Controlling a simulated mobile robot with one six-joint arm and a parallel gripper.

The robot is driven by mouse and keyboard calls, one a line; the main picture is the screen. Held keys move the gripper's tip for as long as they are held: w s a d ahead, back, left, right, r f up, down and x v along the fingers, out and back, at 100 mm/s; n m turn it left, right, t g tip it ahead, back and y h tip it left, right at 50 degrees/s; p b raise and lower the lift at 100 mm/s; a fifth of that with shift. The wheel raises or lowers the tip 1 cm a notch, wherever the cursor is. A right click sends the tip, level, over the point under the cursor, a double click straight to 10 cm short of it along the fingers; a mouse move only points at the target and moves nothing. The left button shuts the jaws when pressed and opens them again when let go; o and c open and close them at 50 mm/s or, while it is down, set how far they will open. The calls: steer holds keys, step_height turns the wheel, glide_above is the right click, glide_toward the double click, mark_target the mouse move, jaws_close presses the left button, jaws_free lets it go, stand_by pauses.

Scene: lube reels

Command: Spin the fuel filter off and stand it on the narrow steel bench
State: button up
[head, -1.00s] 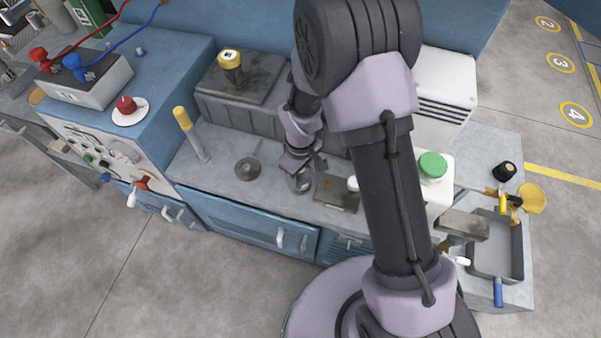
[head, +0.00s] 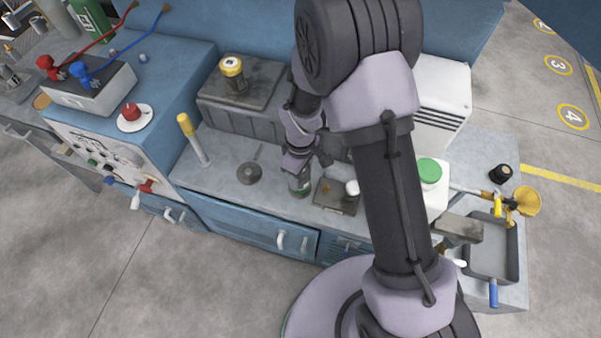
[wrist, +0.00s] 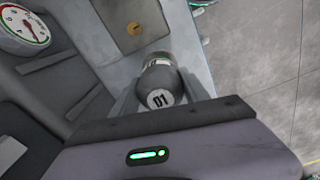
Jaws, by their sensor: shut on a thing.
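My gripper (head: 299,170) is shut on the fuel filter (head: 300,187), a small dark canister with a greenish band, just above the grey top of the blue cabinet. In the wrist view the filter (wrist: 158,84) sits between the jaws, its dark rounded end towards the camera with a white disc marked D1. Whether its lower end touches anything is hidden. A grey bench (head: 22,122) stands at the far left edge, partly out of view; I cannot tell if it is the narrow steel bench.
A stained square plate (head: 336,196) lies right of the filter, and a round grey piece (head: 249,173) left of it. A yellow-topped post (head: 193,140) stands further left. A white jug with a green cap (head: 429,172) and a tray (head: 493,248) are at the right.

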step_height(320, 180, up, 5)
steer(key=p, duration=0.3)
steer(key=shift+f, duration=0.2)
